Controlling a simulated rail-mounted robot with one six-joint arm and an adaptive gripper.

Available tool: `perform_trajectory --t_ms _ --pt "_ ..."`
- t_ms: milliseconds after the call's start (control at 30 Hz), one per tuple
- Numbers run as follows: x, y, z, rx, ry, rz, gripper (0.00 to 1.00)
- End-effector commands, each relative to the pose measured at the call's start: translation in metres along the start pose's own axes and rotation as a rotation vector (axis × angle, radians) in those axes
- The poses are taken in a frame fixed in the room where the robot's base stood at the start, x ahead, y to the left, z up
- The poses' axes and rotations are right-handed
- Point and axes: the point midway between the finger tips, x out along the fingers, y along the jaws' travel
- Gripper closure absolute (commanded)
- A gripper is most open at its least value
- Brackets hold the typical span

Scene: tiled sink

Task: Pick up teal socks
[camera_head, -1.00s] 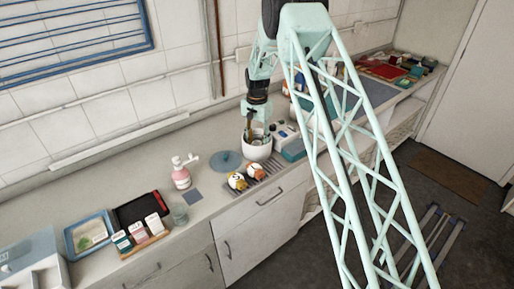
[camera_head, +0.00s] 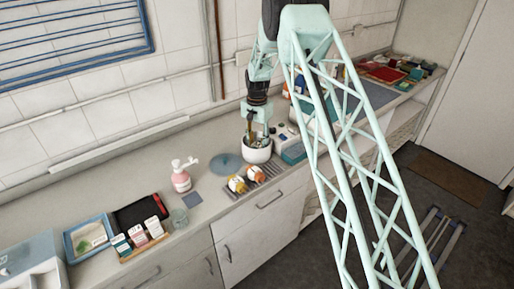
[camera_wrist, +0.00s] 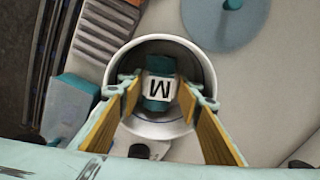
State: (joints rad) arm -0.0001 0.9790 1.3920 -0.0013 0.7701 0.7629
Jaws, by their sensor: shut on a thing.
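The teal socks (camera_wrist: 159,86), a rolled bundle with a white band marked "M", show in the wrist view inside a round white pot (camera_wrist: 203,66). My gripper (camera_wrist: 160,92) has its two yellow-lined fingers on either side of the bundle and is shut on it. In the head view, my gripper (camera_head: 252,134) points down over the white pot (camera_head: 257,155) on the counter. The socks are hard to make out there. How far they are off the pot's bottom cannot be told.
A grey-blue round disc (camera_head: 227,164) lies left of the pot. Two orange-and-white items (camera_head: 246,179) sit on a ribbed rack in front. A pink pump bottle (camera_head: 181,177) stands further left. A teal box (camera_head: 293,153) stands close on the right.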

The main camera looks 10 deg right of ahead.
Motion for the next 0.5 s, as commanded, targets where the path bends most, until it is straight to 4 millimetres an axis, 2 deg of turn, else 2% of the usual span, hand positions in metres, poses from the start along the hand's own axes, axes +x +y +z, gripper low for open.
perform_trajectory --t_ms 500 --pt "-0.064 -0.001 0.0 0.0 0.001 -0.002 0.79"
